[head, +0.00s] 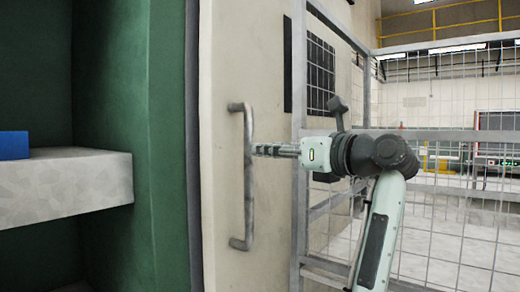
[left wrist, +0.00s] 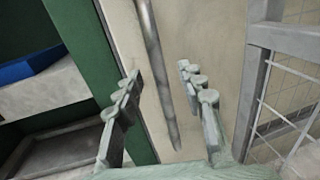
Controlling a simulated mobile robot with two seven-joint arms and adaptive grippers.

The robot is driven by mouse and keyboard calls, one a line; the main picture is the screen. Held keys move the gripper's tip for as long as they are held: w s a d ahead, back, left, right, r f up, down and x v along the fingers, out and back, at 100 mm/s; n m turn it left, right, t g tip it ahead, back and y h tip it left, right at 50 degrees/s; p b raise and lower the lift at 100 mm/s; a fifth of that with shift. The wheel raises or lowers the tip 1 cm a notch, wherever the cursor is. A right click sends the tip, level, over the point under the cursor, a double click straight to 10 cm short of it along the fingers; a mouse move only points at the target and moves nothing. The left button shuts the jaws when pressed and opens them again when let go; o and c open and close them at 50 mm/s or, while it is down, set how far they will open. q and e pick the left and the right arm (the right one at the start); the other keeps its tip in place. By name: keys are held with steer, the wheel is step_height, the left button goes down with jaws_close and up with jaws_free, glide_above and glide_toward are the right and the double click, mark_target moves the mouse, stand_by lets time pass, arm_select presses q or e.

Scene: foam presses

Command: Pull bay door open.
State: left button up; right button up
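The bay door is a cream panel (head: 225,190) with a dark edge strip on its left. A grey vertical bar handle (head: 247,200) is fixed to it. My left gripper (head: 256,149) is at the middle of the handle, its fingers pointing left at the bar. In the left wrist view my left gripper (left wrist: 158,73) is open, with one finger on each side of the handle (left wrist: 160,75). Neither finger clearly touches the bar. The door also shows in the left wrist view (left wrist: 215,40). My right gripper is not in view.
Left of the door is a green-walled space with a pale shelf (head: 70,185) bearing a blue object (head: 14,145). A grey wire-mesh fence (head: 440,195) stands close on the right, behind my left arm. A dark panel (head: 320,75) is above the gripper.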

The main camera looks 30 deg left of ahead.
arm_select(q)
steer(key=x, duration=0.7)
steer(key=shift+s+a+p, duration=0.15)
steer(key=shift+a+p, duration=0.1)
steer(key=shift+p, duration=0.15)
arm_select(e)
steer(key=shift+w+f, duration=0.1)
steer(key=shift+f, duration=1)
arm_select(q)
steer(key=c, duration=0.7)
jaws_close()
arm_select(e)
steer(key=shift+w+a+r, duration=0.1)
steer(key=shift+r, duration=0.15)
